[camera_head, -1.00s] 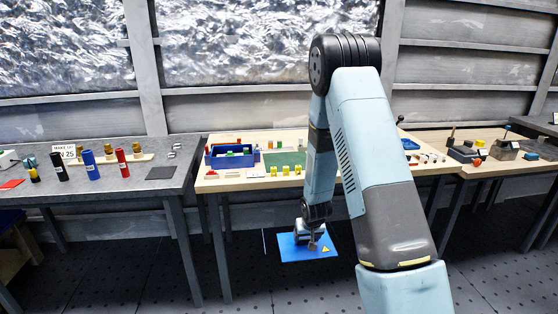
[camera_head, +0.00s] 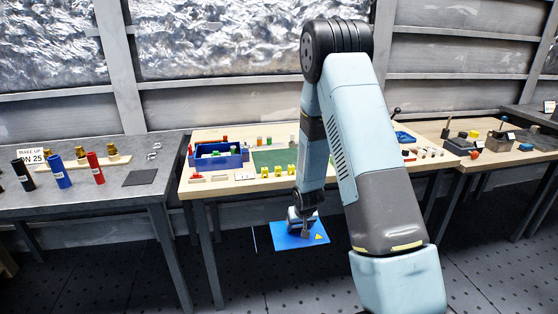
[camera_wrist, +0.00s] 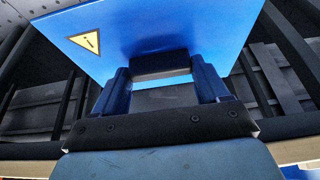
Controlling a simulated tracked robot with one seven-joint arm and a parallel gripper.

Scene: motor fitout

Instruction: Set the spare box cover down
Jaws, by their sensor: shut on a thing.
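The spare box cover (camera_head: 288,237) is a flat blue plate with a yellow warning triangle near one corner. My gripper (camera_head: 304,228) is shut on it and holds it in the air, in front of the middle table and below its top. In the wrist view the cover (camera_wrist: 205,30) fills the upper middle, and the fingers of my gripper (camera_wrist: 165,75) close on a dark block at it. The far side of the cover is hidden there.
The middle wooden table (camera_head: 215,187) carries a blue bin (camera_head: 220,158), a green mat (camera_head: 275,157) and several yellow pieces. The grey table (camera_head: 100,200) at left holds cylinders and a dark square pad (camera_head: 141,178). Another wooden table (camera_head: 470,167) stands at right. Open floor lies below the cover.

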